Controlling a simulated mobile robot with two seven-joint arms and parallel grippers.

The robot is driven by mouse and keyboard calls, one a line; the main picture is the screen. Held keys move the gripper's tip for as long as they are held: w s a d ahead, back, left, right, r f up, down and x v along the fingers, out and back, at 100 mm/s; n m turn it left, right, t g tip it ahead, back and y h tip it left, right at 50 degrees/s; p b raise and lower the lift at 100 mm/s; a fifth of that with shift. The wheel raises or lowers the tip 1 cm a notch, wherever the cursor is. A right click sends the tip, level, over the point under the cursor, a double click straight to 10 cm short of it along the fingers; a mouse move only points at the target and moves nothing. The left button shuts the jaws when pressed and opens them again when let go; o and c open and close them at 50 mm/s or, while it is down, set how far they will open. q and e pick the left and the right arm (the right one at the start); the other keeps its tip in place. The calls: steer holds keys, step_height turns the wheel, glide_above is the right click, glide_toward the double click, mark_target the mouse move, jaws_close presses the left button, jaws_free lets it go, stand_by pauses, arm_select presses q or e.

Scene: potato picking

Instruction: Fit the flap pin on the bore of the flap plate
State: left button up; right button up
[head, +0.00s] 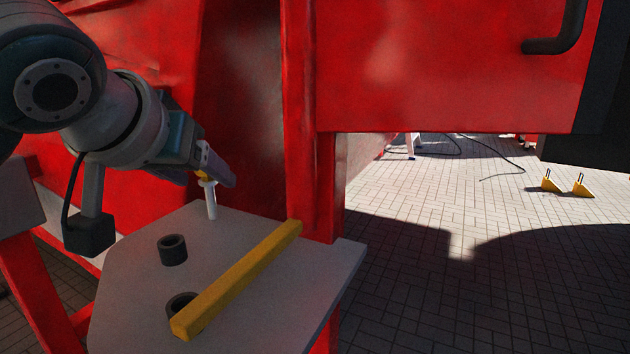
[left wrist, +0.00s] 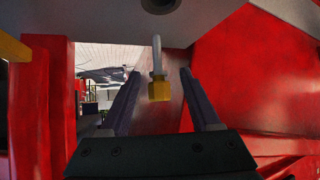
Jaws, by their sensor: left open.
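The flap pin (head: 211,203) has a pale shaft and a yellow head, and it is upright over the far part of a grey plate (head: 225,245). I cannot tell whether its lower end touches the plate. My left gripper (head: 218,178) is at the pin's yellow head. In the left wrist view the fingers (left wrist: 160,76) are spread, with the pin (left wrist: 159,88) between them and gaps on both sides. Two dark round sleeves stand on the plate, one (head: 173,250) in the middle and one (head: 181,303) nearer. I cannot tell which opening is the bore. My right gripper is out of view.
A yellow bar (head: 240,277) lies across the plate and partly hides the nearer sleeve. A red machine wall (head: 250,100) and a red post (head: 301,120) rise behind. Paved floor (head: 420,270) is open at right, with yellow wedges (head: 566,184) farther off.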

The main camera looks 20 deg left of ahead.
mark_target(210, 183)
arm_select(q)
steer(key=b+x, duration=0.1)
steer(key=x, duration=0.4)
steer(key=shift+w+f+b, duration=0.3)
steer(key=shift+b, duration=0.05)
jaws_close()
stand_by(0.3)
